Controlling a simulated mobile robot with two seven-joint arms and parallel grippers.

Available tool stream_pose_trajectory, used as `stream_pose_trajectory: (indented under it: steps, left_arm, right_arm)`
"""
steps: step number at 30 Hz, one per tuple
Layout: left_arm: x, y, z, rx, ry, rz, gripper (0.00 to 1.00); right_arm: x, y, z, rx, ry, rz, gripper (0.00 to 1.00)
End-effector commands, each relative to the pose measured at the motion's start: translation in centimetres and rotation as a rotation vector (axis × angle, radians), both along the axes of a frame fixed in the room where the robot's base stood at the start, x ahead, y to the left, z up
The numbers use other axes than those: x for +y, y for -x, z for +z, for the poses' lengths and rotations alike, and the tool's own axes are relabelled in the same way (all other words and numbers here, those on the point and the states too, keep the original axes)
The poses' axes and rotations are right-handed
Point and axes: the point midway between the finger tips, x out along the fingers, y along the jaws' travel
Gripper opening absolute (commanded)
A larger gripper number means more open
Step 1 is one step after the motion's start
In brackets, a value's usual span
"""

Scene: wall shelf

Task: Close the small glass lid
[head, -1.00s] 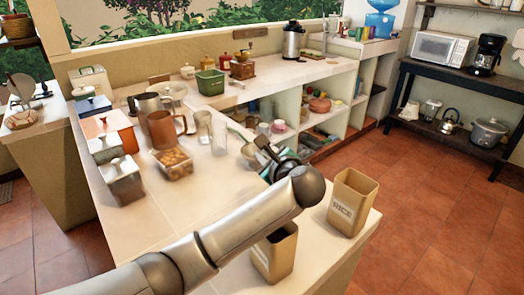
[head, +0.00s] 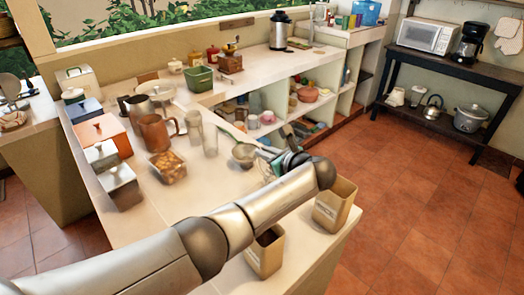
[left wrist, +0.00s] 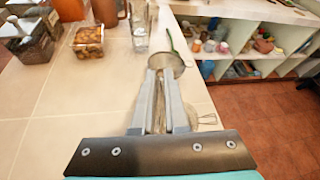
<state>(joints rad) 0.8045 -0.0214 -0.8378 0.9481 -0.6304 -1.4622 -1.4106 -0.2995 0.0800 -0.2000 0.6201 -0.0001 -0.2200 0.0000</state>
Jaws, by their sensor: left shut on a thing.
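I cannot make out a separate small glass lid in these views. A clear box with brown food (head: 167,166) stands on the counter; it also shows at the upper left of the left wrist view (left wrist: 87,41). Two clear glasses (head: 209,138) stand beside it. My left gripper (head: 266,153) is low over the counter's right edge, partly hidden by my arm. In the left wrist view its fingers (left wrist: 160,78) are close together on something thin that I cannot identify. A round metal strainer-like thing (left wrist: 168,58) with a green handle lies just beyond the fingertips. My right gripper is not in view.
A whisk (left wrist: 205,119) lies right of the fingers. The rice bin (head: 334,205) and another tan bin (head: 265,252) stand near my arm. Open shelves (head: 290,105) with dishes are beyond the counter edge. Several canisters (head: 118,182) line the left side. The middle of the counter is clear.

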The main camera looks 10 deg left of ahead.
Motion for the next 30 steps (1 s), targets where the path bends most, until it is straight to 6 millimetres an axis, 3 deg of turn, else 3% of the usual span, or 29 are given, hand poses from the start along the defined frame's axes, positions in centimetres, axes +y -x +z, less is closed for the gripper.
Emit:
stream_pose_trajectory:
  steps: [21,30]
  left_arm:
    - [-0.35,-0.32,-0.34,0.004,0.005,0.001,0.00]
    - [-0.38,-0.34,-0.28,0.003,0.004,0.000,0.35]
  right_arm:
    - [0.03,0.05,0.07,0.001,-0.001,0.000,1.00]
    - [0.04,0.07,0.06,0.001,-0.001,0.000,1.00]
